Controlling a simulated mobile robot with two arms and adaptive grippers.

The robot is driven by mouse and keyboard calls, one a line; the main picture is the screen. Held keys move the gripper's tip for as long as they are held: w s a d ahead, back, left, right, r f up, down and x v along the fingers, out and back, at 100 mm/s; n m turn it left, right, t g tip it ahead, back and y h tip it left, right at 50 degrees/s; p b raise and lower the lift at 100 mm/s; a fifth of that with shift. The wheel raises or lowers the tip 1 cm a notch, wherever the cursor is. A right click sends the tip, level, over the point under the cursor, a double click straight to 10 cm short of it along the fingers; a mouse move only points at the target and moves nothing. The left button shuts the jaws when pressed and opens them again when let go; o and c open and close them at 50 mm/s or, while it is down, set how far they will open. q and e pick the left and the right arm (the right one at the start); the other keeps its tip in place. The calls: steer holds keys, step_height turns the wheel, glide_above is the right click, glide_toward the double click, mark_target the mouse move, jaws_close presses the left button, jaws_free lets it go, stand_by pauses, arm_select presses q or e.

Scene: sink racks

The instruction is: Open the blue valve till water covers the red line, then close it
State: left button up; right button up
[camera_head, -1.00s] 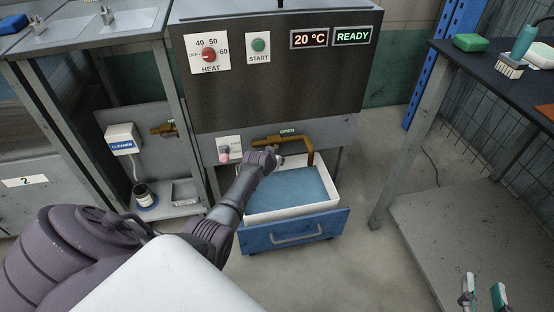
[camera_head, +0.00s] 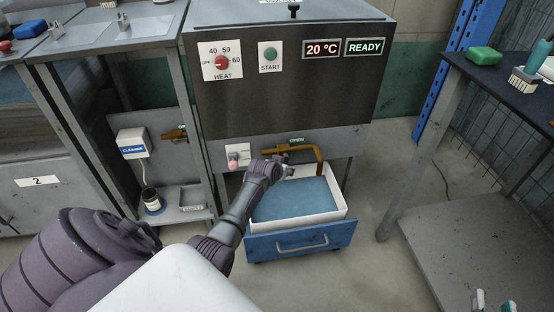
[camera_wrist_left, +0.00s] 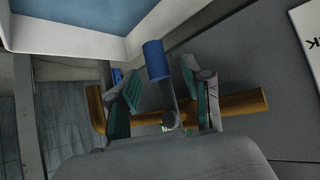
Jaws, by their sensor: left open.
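The blue valve shows in the left wrist view as a blue handle grip (camera_wrist_left: 155,60) on a metal lever, on a brown pipe (camera_wrist_left: 235,104). My left gripper (camera_wrist_left: 161,78) is open, with a finger on each side of the lever and gaps visible. In the head view my left gripper (camera_head: 284,168) is at the brown pipe (camera_head: 321,162) under the OPEN label and hides the valve. The pipe bends down over a white basin (camera_head: 341,209) holding blue water (camera_head: 290,200). I cannot see a red line. My right gripper (camera_head: 494,302) is open and empty at the bottom right edge.
The basin sits in a pulled-out blue drawer (camera_head: 260,247) below the machine (camera_head: 290,95), whose displays read 20 °C and READY. A table (camera_head: 500,85) with a green block (camera_head: 484,56) stands at right. Free floor lies between drawer and table.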

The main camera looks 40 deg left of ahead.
arm_select(q)
steer(key=v, duration=0.9)
steer(key=shift+s+r, duration=0.2)
steer(key=shift+s, duration=0.1)
steer(key=shift+d, duration=0.2)
